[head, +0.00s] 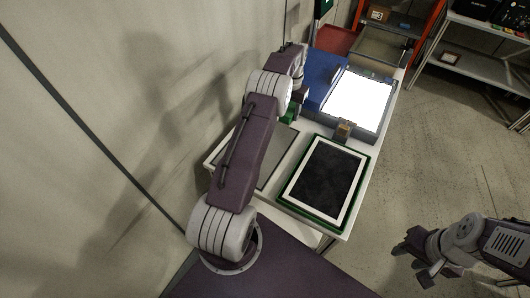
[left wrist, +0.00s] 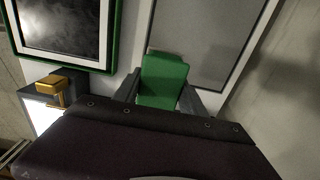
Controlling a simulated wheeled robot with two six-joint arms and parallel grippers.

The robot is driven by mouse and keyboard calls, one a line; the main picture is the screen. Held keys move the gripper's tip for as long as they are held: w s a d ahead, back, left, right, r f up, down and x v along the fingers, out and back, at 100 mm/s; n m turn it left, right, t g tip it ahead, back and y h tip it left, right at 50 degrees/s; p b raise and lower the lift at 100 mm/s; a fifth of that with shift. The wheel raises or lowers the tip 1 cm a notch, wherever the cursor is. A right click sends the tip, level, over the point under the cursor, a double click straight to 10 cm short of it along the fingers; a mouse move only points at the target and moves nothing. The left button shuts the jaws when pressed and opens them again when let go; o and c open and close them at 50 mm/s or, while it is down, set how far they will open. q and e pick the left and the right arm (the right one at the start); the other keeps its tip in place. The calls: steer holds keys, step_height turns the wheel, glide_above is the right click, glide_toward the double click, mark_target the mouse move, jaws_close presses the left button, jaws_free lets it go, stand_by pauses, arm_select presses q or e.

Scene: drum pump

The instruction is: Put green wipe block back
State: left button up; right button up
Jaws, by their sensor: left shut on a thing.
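The green wipe block (left wrist: 163,82) sits between the two fingers of my left gripper (left wrist: 160,98) in the left wrist view. My left gripper is shut on it. In the head view only a small green part of the block (head: 290,115) shows beside my left arm, over the table (head: 326,232). Near it is a grey panel with a dark border (head: 277,160), also in the left wrist view (left wrist: 205,38). I cannot tell whether the block touches the surface. My right gripper (head: 412,266) is low at the right, over the floor and away from the table.
A green-and-white framed dark panel (head: 324,183) lies on the table's near right. A brass-coloured fitting (head: 343,131) stands behind it, before a bright white panel (head: 358,100) and a blue surface (head: 322,74). A wall is close on the left. Shelving (head: 475,48) stands at the back right.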

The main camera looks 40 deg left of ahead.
arm_select(q)
steer(key=s+a+f, duration=0.1)
steer(key=s+f, duration=0.1)
steer(key=s, duration=0.1)
steer(key=s+f+p, duration=0.1)
steer(key=s+f, duration=0.1)
steer(key=s, duration=0.2)
steer(key=s+a+f, duration=0.1)
steer(key=s+f, duration=0.1)
steer(key=s, duration=0.2)
steer(key=shift+s+a+f, duration=0.15)
steer(key=shift+a+f, duration=0.2)
step_height(320, 180, down, 4)
steer(key=shift+r+p, duration=0.1)
steer(key=shift+p, duration=0.45)
steer(key=shift+f, duration=0.3)
steer(key=o, duration=1.2)
